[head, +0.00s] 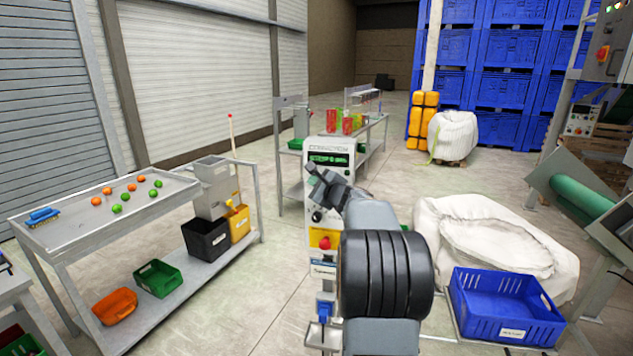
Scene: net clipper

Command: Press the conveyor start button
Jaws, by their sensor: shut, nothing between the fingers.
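A white control panel (312,235) on a narrow post stands in the middle of the head view. It has a dark display (328,160) with green text, a dark round knob (317,216), and a red mushroom button (325,243) on a yellow plate. I cannot make out a button marked start; my gripper and arm cover part of the panel. My gripper (321,180) is shut and empty, in front of the panel just below the display. I cannot tell whether it touches the panel.
A grey table (60,243) with orange and green balls stands at left, bins on its lower shelf. The floor between the left table and panel is clear.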

